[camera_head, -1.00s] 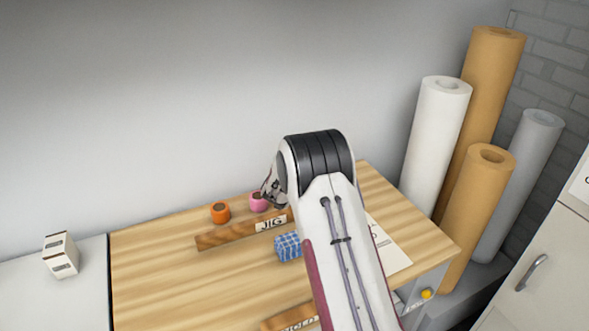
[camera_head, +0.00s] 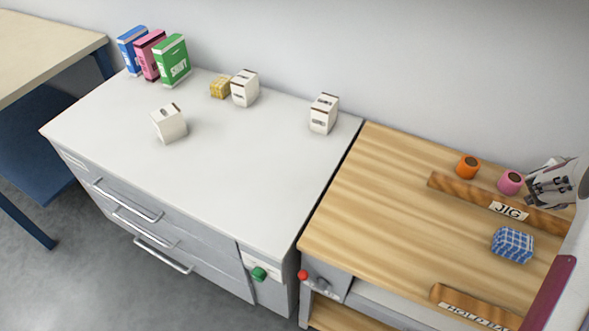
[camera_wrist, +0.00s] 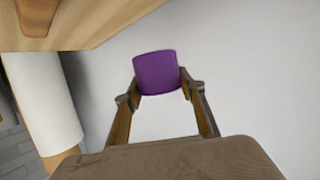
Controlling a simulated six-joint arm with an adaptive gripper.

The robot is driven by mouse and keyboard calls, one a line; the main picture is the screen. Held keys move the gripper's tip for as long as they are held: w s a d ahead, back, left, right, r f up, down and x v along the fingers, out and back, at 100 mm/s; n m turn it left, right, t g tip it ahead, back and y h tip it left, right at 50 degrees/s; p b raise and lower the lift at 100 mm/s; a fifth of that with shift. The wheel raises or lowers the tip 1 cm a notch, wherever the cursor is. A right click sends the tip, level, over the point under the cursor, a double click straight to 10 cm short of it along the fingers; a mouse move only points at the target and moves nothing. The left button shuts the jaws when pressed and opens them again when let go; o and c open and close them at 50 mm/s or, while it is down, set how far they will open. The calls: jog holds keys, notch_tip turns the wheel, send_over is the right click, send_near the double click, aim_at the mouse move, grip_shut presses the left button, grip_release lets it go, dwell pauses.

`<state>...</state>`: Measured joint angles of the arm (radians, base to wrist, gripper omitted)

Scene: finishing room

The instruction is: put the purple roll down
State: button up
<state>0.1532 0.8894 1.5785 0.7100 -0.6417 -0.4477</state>
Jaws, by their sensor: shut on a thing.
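The purple roll (camera_wrist: 157,73) is held between the two fingertips of my gripper (camera_wrist: 158,88) in the wrist view. Pale wall shows around it there, and the wooden bench top is at the upper left, apart from the roll. In the head view my gripper (camera_head: 550,185) is at the right edge, beside the pink roll near the back of the bench. The purple roll cannot be made out in the head view.
On the wooden bench (camera_head: 385,190) are an orange roll (camera_head: 467,167), a pink roll (camera_head: 510,182), a JIG strip (camera_head: 470,194), a blue checked block (camera_head: 512,245) and a HOLD-labelled strip (camera_head: 465,306). The grey-white cabinet top (camera_head: 240,165) holds white boxes, a yellow block (camera_head: 220,86) and upright coloured boxes.

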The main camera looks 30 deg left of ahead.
jog(key=w+a+r+n+t+y, duration=0.15)
jog(key=a+n+y, duration=0.45)
jog(key=a, duration=2.9)
jog(key=s+a+n+y, duration=0.25)
jog(key=s+a, duration=0.25)
jog(key=a, duration=0.7)
jog(key=s+a+n+y, duration=0.2)
jog(key=s+a+y, duration=0.25)
jog(key=a, duration=0.75)
jog(key=s+a+n+g+y, duration=0.2)
jog(key=s+a+n+y, duration=0.1)
jog(key=s+a, duration=0.7)
jog(key=s+a+f+n+g+y, duration=0.1)
jog(key=s+a+n+g+y, duration=0.2)
jog(key=s+a, duration=0.8)
jog(key=s+n, duration=0.1)
jog(key=s, duration=0.4)
jog(key=shift+s+a, duration=0.15)
jog(key=shift+a, duration=0.05)
jog(key=shift+f+g, duration=0.1)
jog(key=shift+g, duration=0.15)
jog(key=shift+f, duration=3.15)
